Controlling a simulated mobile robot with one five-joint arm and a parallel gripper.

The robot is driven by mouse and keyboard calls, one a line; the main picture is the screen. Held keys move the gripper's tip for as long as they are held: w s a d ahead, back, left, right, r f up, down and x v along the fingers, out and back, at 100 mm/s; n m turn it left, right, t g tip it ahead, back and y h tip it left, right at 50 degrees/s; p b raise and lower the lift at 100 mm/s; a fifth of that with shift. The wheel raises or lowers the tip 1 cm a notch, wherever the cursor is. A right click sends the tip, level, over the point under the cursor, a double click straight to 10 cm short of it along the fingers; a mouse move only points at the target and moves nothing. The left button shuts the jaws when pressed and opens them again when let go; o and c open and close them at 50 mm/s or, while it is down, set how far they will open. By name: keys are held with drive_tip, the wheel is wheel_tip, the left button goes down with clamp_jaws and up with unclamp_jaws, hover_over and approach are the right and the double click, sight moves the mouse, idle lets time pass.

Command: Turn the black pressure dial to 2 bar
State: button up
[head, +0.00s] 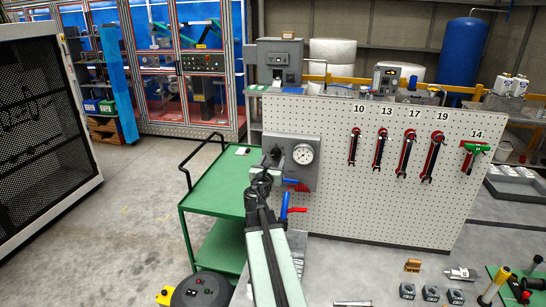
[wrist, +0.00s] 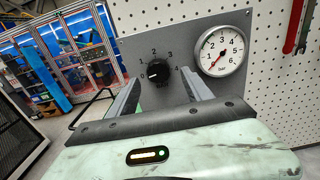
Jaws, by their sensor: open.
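The black pressure dial (wrist: 158,72) is on a grey panel (wrist: 125,50) with the numbers 0 to 4 around it. Its white mark points left, near 0. A round white gauge (wrist: 222,52) sits right of the dial; its red needle points down left, near its low end. My gripper (wrist: 160,79) is open, with one finger on each side of the dial in the wrist view. I cannot tell whether the fingers touch it. In the head view my gripper (head: 270,158) is in front of the panel and partly hides the dial; the gauge (head: 303,154) is clear.
Red and blue lever handles (head: 298,187) are below the panel, close to my arm. A green cart (head: 222,182) stands at left. Small grey parts (head: 430,293) lie on the bench at lower right.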

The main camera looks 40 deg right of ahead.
sight(275, 155)
drive_tip(key=x, duration=0.3)
drive_tip(key=shift+w+d, duration=0.25)
drive_tip(key=shift+s, duration=0.1)
drive_tip(key=shift+a, duration=0.1)
clamp_jaws()
